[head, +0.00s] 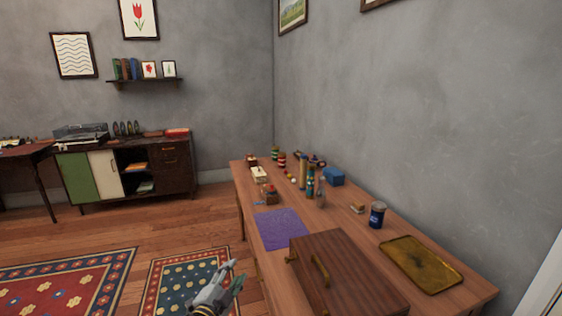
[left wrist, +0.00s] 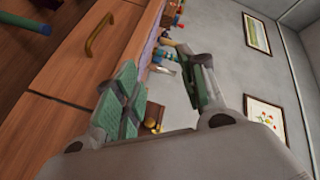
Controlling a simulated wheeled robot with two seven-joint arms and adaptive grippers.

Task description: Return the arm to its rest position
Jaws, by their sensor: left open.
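My left gripper (head: 235,275) shows at the bottom of the head view, over the floor just left of the wooden table (head: 330,218). Its jaws are apart and nothing shows between them. In the left wrist view, the green-padded fingers of the left gripper (left wrist: 165,82) stand apart in front of the table's side, with a brass drawer handle (left wrist: 101,35) at the upper left. My right gripper is in neither view.
On the table are a brown wooden case (head: 350,278), a purple cloth (head: 281,229), a brass tray (head: 422,263), a dark blue tin (head: 377,214) and several small items at the back. Patterned rugs (head: 185,283) lie on the floor to the left.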

